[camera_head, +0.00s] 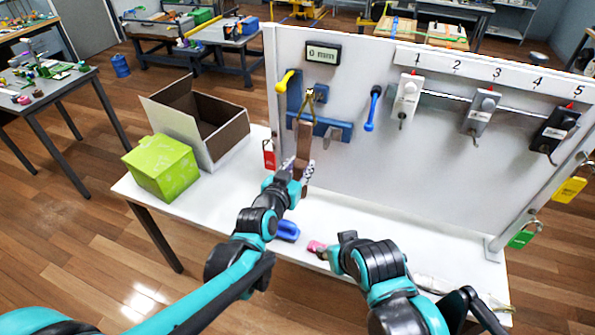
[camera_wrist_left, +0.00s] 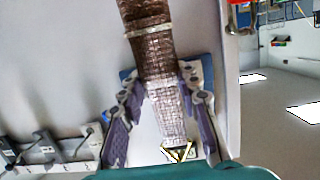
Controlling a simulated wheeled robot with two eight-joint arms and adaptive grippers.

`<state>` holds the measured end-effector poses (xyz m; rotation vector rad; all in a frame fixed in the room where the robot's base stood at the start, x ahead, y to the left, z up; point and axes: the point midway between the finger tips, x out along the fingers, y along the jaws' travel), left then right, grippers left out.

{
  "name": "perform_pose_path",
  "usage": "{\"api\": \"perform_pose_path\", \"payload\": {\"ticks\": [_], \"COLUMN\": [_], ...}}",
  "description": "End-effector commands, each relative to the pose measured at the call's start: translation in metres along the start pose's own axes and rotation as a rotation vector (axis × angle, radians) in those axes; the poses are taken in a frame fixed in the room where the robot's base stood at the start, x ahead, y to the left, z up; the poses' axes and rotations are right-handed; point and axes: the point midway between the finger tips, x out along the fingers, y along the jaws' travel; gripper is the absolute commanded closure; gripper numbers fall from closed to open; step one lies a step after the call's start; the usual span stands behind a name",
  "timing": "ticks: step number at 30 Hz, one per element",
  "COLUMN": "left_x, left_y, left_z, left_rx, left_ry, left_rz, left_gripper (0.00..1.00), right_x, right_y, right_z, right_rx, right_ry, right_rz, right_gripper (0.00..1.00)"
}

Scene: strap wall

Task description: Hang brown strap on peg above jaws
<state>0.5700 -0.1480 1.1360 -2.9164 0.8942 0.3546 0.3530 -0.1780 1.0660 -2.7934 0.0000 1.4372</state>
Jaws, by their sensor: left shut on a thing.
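The brown strap (camera_head: 304,140) hangs upright in front of the white wall panel, with a brass triangular ring (camera_head: 310,96) at its upper end. My left gripper (camera_head: 303,172) is shut on the strap low down. In the left wrist view the strap (camera_wrist_left: 152,50) runs between both fingers (camera_wrist_left: 165,105), and a brass triangular ring (camera_wrist_left: 178,153) shows at its lower end there. Blue jaws (camera_head: 337,128) are on the panel behind the strap. Whether the ring is around a peg or in front of it I cannot tell. My right gripper (camera_head: 335,250) is low over the table; its fingers are unclear.
A yellow-ended handle (camera_head: 285,80) and a blue handle (camera_head: 372,108) stick out beside the jaws. A display (camera_head: 323,53) reads 0 mm. Numbered hooks (camera_head: 405,98) are at right. An open cardboard box (camera_head: 220,137), a green box (camera_head: 160,168) and a blue object (camera_head: 287,231) are on the table.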

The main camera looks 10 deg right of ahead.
Motion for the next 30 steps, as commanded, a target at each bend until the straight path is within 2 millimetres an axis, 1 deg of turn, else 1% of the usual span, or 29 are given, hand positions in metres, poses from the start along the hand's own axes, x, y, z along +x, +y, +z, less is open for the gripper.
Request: {"api": "perform_pose_path", "payload": {"ticks": [20, 24, 30], "left_x": [0.043, 0.051, 0.057], "left_y": [0.0, 0.0, 0.0], "left_z": [-0.006, -0.002, 0.002], "left_rx": [0.0, 0.001, 0.001], "left_ry": [0.001, 0.0, 0.0], "left_rz": [0.0, 0.0, 0.0], "left_gripper": [1.0, 1.0, 1.0], "right_x": [0.005, 0.01, 0.014], "right_y": [0.0, 0.0, 0.0], "right_z": [0.004, 0.007, 0.01], "right_rx": [0.0, 0.0, 0.0], "right_ry": [0.0, 0.0, 0.0], "right_rz": [0.0, 0.0, 0.0], "right_gripper": [0.6, 0.6, 0.6]}}
